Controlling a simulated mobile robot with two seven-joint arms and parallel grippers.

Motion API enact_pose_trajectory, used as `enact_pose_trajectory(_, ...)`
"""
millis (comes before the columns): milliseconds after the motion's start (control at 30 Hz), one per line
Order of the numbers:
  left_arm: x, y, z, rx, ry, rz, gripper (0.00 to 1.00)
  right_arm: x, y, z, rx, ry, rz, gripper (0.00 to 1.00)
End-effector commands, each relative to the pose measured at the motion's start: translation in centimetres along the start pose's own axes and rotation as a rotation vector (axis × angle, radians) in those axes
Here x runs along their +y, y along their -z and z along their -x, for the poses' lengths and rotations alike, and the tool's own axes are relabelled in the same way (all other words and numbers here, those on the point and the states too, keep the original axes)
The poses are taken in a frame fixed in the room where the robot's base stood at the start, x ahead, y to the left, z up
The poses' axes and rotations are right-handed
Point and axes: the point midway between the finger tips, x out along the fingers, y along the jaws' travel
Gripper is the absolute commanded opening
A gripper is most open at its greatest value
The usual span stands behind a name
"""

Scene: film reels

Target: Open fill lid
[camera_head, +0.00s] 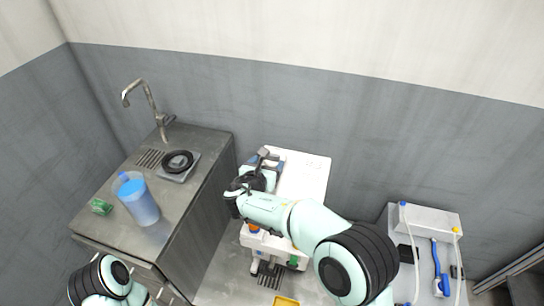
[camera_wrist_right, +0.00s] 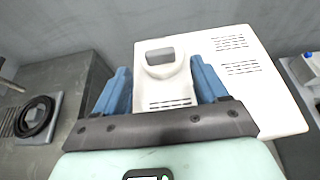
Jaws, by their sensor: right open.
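The white machine (camera_head: 311,172) stands against the wall, partly hidden by my right arm; it also shows in the right wrist view (camera_wrist_right: 285,105). On it, a white raised part (camera_wrist_right: 165,88) with a grey rectangular opening looks like the fill lid; I cannot tell if it is open or shut. My right gripper (camera_head: 262,163) is over the machine's left side. Its blue fingers (camera_wrist_right: 160,68) are apart, on either side of the raised part; whether they touch it is unclear. My left arm shows at the lower left, but its gripper is out of view.
A steel counter (camera_head: 195,215) on the left holds a tap (camera_head: 148,98), a black round item on a grey plate (camera_head: 178,163), a blue jug (camera_head: 137,198) and a green sponge (camera_head: 101,207). A grey unit (camera_head: 424,220) with a blue brush (camera_head: 440,268) stands on the right.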

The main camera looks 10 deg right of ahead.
Motion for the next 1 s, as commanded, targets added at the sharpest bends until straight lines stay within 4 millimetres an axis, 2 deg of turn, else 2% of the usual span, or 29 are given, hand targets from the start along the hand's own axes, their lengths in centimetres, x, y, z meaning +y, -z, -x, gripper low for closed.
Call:
enact_pose_trajectory(100,0.2,0.1,0.5,0.002,-0.001,-0.001,0.43,0.0,-0.1,-2.4,0.0,0.002,-0.001,0.72)
enact_pose_trajectory(300,0.4,0.2,0.9,0.004,-0.002,-0.002,0.43,0.0,-0.1,-4.9,0.0,0.001,-0.001,0.72)
enact_pose_trajectory(467,0.4,0.2,1.0,0.005,-0.002,-0.002,0.43,0.0,0.0,-5.6,0.001,-0.001,0.0,0.72)
enact_pose_trajectory(700,0.4,0.2,1.0,0.004,-0.002,-0.002,0.43,0.0,0.1,-5.7,0.001,-0.001,0.0,0.72)
enact_pose_trajectory(767,0.4,0.2,1.0,0.004,-0.002,-0.002,0.43,0.0,0.1,-5.7,0.001,-0.001,-0.001,0.56)
enact_pose_trajectory(933,0.4,0.2,1.0,0.004,-0.002,-0.002,0.43,0.0,0.1,-5.7,0.001,-0.001,-0.001,0.01)
enact_pose_trajectory(1000,0.4,0.2,1.0,0.004,-0.002,-0.002,0.43,0.0,0.1,-5.7,0.002,-0.001,-0.001,0.0)
